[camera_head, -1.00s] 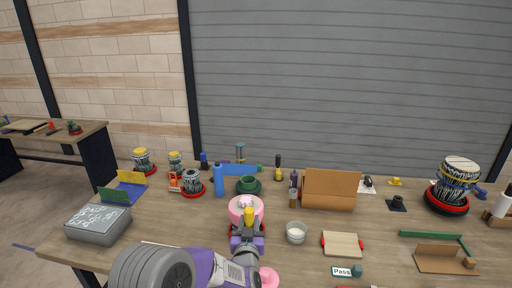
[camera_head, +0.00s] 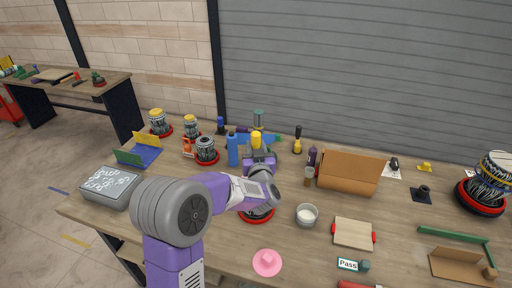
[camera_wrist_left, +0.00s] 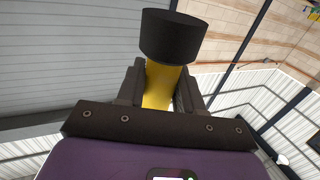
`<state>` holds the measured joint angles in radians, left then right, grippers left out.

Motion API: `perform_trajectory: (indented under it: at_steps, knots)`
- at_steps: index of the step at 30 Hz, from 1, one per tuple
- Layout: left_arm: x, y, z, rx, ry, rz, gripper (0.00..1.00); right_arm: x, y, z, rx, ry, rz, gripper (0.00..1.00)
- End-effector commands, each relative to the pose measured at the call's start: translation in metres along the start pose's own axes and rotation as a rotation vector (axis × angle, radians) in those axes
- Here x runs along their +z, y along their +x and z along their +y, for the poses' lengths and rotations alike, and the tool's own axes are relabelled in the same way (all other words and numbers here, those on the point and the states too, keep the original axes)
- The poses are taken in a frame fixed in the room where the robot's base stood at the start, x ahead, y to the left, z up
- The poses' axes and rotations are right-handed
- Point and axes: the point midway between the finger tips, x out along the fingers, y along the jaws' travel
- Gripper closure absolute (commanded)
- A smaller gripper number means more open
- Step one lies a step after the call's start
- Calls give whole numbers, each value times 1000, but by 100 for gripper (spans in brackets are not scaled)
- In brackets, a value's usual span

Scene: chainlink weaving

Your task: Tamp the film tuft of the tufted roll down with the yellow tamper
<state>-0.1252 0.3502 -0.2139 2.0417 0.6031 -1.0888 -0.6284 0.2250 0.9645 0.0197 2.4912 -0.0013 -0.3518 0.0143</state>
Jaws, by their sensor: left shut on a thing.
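My left gripper (camera_head: 258,158) is shut on the yellow tamper (camera_head: 256,138) and holds it raised over the middle of the bench. In the left wrist view the tamper's yellow shaft (camera_wrist_left: 160,85) sits between the dark fingers, with a wide black end (camera_wrist_left: 172,37) beyond them. Below my left wrist, a round base with a red rim (camera_head: 258,216) shows; what stands on it is mostly hidden by my arm. The film tuft cannot be made out. My right gripper is not in view.
A pink knobbed disc (camera_head: 267,262) lies near the front edge. A white bowl (camera_head: 307,215) and a board with red ends (camera_head: 353,233) are to the right. A blue bottle (camera_head: 232,149) and wire-wrapped rolls on red bases stand left. An open cardboard box (camera_head: 349,172) stands behind.

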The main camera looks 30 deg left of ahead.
Motion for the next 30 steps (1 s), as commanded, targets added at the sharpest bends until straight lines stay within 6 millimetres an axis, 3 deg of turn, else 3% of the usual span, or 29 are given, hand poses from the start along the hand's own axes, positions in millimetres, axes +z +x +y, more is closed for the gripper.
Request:
perform_trajectory:
  at_steps: [21, 30]
  knots:
    - [62, 0, 0, 0, 0, 2, 100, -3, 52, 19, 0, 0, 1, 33]
    - [74, 0, 0, 0, 0, 2, 100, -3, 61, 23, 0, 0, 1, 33]
